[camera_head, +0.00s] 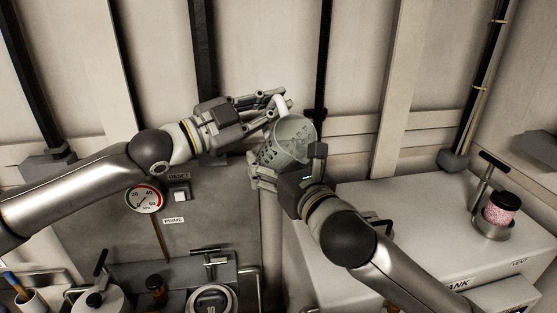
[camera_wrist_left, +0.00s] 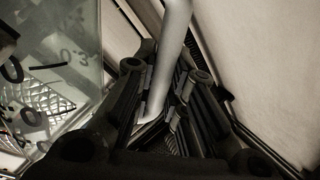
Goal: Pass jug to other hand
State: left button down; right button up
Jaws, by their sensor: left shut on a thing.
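The jug (camera_head: 287,140) is a clear, greenish measuring jug held tilted in mid-air near the middle of the head view. My left gripper (camera_head: 280,100) is shut on its pale handle. In the left wrist view the handle (camera_wrist_left: 170,60) runs down between the fingers, and the jug's clear wall with dark markings (camera_wrist_left: 60,60) fills the left side. My right gripper (camera_head: 290,165) is at the jug's lower part from below right, with its fingers spread on either side of the body. Whether they press on it is hidden.
A grey panel with a pressure gauge (camera_head: 144,198) is at the lower left. A white tank top (camera_head: 420,215) lies at the right, with a pink-filled jar (camera_head: 501,209) in a holder. Bench fittings and a pen cup (camera_head: 30,301) line the lower left.

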jog(key=c, duration=1)
pick_arm(q)
jog(key=c, duration=1.4)
grip_release()
pick_arm(e)
jog(key=shift+c, duration=0.2)
pick_arm(q)
jog(key=shift+a, duration=0.1)
